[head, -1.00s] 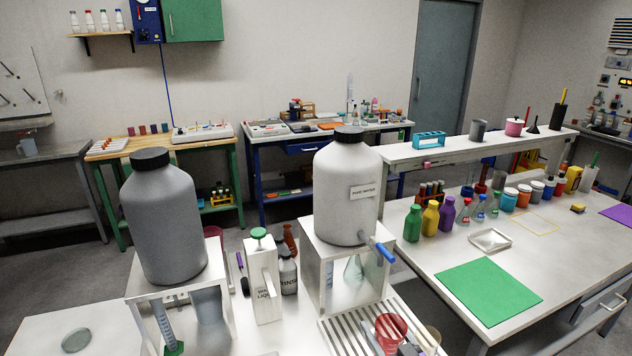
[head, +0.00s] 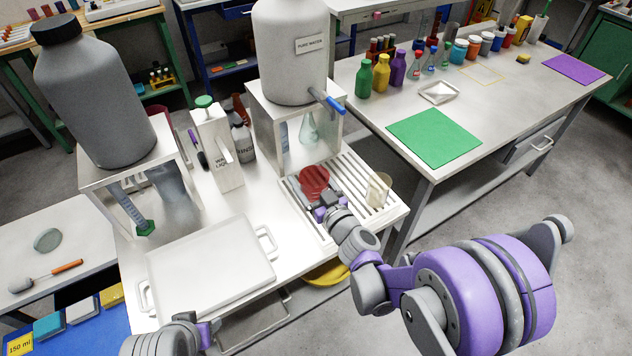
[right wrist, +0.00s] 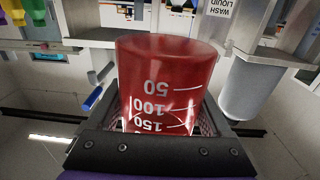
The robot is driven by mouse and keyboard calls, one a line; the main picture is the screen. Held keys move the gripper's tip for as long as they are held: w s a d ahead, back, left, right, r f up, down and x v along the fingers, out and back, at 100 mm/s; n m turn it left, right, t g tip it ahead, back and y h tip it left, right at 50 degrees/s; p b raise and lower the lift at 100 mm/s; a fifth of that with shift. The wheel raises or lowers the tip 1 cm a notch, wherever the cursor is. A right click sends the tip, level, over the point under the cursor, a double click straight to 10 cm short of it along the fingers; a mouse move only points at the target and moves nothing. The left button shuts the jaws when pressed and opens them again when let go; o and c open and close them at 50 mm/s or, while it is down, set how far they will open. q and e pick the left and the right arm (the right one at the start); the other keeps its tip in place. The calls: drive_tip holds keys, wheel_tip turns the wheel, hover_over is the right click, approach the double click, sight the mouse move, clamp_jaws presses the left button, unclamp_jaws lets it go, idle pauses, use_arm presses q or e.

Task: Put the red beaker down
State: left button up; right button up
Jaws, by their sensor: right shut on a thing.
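The red beaker (head: 314,180) is see-through and stands upright over the slatted drain rack (head: 290,196) in front of the pure water tank. I cannot tell whether its base touches the slats. My right gripper (head: 322,203) is shut on it from the near side. In the right wrist view, which is upside down, the beaker (right wrist: 166,85) sits between the fingers (right wrist: 167,125) and shows its white 50, 100 and 150 marks. My left gripper (head: 207,332) shows only partly at the bottom edge of the head view; its fingers cannot be made out.
A clear beaker (head: 378,189) stands on the rack, right of the red one. The pure water tank (head: 291,60) with its blue tap (head: 334,104) is behind. A white tray (head: 210,268) lies at the front left. The wash liquid box (head: 217,150) stands left of the rack.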

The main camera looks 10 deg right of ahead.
use_arm(q)
wheel_tip(320, 180, down, 9)
drive_tip(key=s+b, duration=0.1)
drive_tip(key=b, duration=0.5)
drive_tip(key=shift+b, duration=0.35)
use_arm(e)
drive_tip(key=d+f+n+y, duration=0.1)
drive_tip(key=d+f, duration=0.3)
drive_tip(key=f, duration=0.1)
drive_tip(key=shift+w+f+g, duration=0.15)
drive_tip(key=shift+w+g, duration=0.05)
drive_tip(key=shift+g, duration=0.2)
use_arm(q)
drive_tip(key=shift+r, duration=0.15)
use_arm(e)
drive_tip(key=shift+d, duration=0.1)
use_arm(q)
drive_tip(key=shift+f+g+b, duration=0.3)
drive_tip(key=shift+f+b, duration=1.05)
drive_tip(key=shift+f, duration=0.2)
use_arm(e)
drive_tip(key=shift+f, duration=4.8)
drive_tip(key=shift+f, duration=0.15)
use_arm(q)
drive_tip(key=shift+f, duration=0.15)
use_arm(e)
drive_tip(key=o, duration=1.3)
drive_tip(key=shift+c, duration=0.2)
